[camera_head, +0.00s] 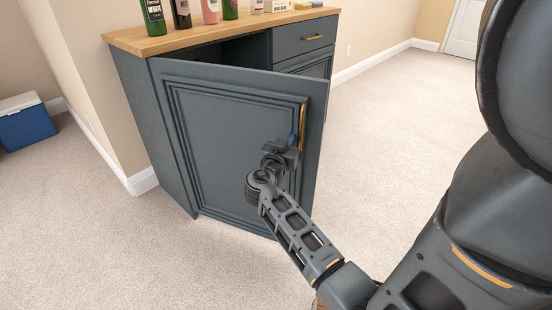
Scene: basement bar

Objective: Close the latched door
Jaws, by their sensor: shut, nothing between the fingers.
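The cabinet door (228,140) is a dark blue-grey panel with a brass bar handle (304,126) near its right edge. It stands ajar, swung out toward me from its left side, and a dark gap shows above its top edge. My gripper (292,142) is shut and empty at the right part of the door, beside the handle. I cannot tell whether it touches the door. The fingertips are small and partly hidden by my wrist. No latch shows clearly.
The cabinet has a wooden top (190,38) with several bottles (153,16) on it. A drawer (304,37) with a brass pull is at its right. A blue cooler (26,122) is at the far left. Carpet (420,120) lies open to the right.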

